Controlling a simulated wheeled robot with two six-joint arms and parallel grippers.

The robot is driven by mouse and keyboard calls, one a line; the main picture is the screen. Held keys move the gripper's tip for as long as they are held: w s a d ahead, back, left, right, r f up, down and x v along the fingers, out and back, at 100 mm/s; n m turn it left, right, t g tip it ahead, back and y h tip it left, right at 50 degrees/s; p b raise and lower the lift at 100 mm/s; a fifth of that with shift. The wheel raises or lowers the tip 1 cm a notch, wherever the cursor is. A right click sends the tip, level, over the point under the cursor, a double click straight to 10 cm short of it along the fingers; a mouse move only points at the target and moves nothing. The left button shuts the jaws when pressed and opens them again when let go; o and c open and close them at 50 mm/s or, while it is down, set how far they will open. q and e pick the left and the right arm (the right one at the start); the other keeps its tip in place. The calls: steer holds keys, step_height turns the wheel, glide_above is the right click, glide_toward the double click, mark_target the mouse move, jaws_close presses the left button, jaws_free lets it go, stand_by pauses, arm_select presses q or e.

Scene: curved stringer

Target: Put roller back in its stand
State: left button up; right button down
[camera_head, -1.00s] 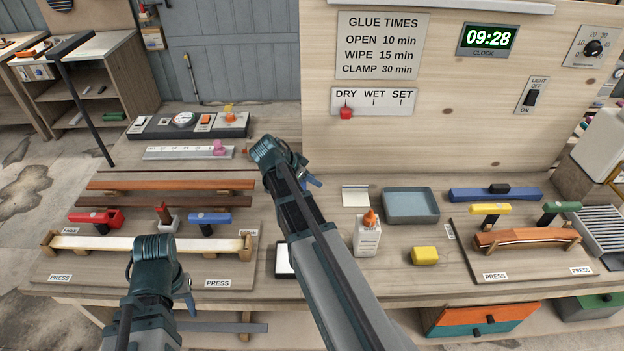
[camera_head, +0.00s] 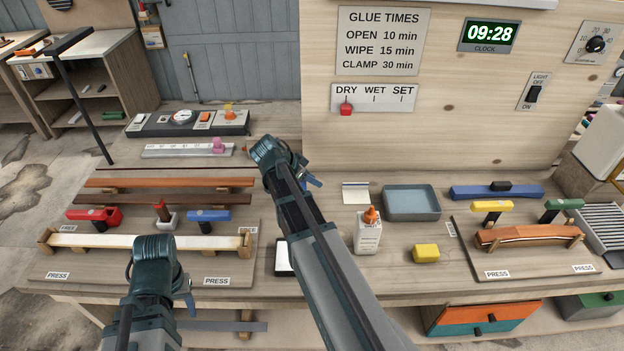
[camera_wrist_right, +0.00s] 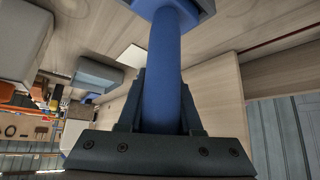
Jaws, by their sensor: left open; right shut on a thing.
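My right gripper (camera_head: 312,182) is over the middle of the bench, largely hidden behind its own arm in the head view. In the right wrist view the gripper (camera_wrist_right: 163,100) is shut on a blue round handle (camera_wrist_right: 165,60) with a wider blue part at its top end. I take this to be the roller, though its rolling part cannot be made out. My left gripper (camera_head: 188,298) is low at the bench's front left, open and mostly hidden by its wrist. A small pale stand (camera_head: 168,222) with a dark red piece upright in it is at the left; I cannot tell whether it is the roller's stand.
A white glue bottle (camera_head: 367,238), a yellow block (camera_head: 425,253) and a blue-grey tray (camera_head: 411,203) stand right of my right arm. Press fixtures with a pale strip (camera_head: 120,241) and a curved orange-brown strip (camera_head: 527,234) are left and right. A tall panel (camera_head: 470,140) rises behind.

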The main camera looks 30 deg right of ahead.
steer(key=shift+f+b, duration=0.4)
steer(key=shift+f, duration=0.05)
jaws_free()
stand_by(0.4)
steer(key=shift+r, duration=0.1)
step_height(320, 180, up, 9)
steer(key=p, duration=0.9)
stand_by(0.4)
